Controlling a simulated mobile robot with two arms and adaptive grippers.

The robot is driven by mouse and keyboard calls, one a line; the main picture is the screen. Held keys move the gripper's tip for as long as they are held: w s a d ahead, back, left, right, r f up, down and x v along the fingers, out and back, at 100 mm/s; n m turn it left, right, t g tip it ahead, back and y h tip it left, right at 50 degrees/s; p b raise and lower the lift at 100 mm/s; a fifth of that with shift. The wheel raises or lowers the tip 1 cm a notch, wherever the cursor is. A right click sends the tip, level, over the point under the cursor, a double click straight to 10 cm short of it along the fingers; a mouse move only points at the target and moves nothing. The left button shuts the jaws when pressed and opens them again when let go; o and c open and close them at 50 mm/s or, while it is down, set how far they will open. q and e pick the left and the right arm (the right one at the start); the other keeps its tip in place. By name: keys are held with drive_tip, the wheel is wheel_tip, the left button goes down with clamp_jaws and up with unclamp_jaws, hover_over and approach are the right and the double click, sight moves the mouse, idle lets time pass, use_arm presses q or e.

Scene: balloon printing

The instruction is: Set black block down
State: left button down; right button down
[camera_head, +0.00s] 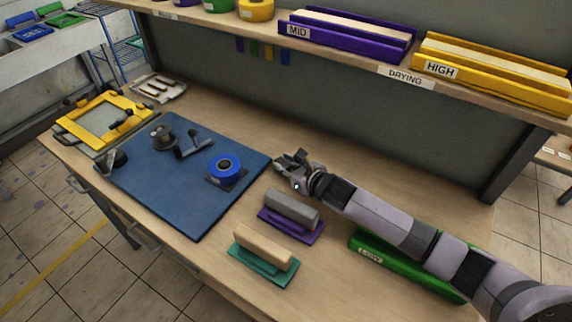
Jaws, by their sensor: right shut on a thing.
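My right gripper (286,163) reaches in from the right and is over the table just right of the blue mat (185,215). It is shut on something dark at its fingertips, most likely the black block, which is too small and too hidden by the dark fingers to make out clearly. I cannot tell whether it touches the table. My left gripper is not in view.
On the mat are a blue roll (225,166) on a dark square base, a dark round piece (162,136) and a lever-like piece (194,145). A grey-and-purple block (290,214), a cream-and-green block (264,254) and a green rack (385,262) are nearby. A shelf (345,65) overhangs behind.

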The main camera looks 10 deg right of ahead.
drive_tip(key=shift+f+b, duration=0.4)
drive_tip(key=shift+f, duration=0.2)
drive_tip(key=c, duration=1.3)
unclamp_jaws()
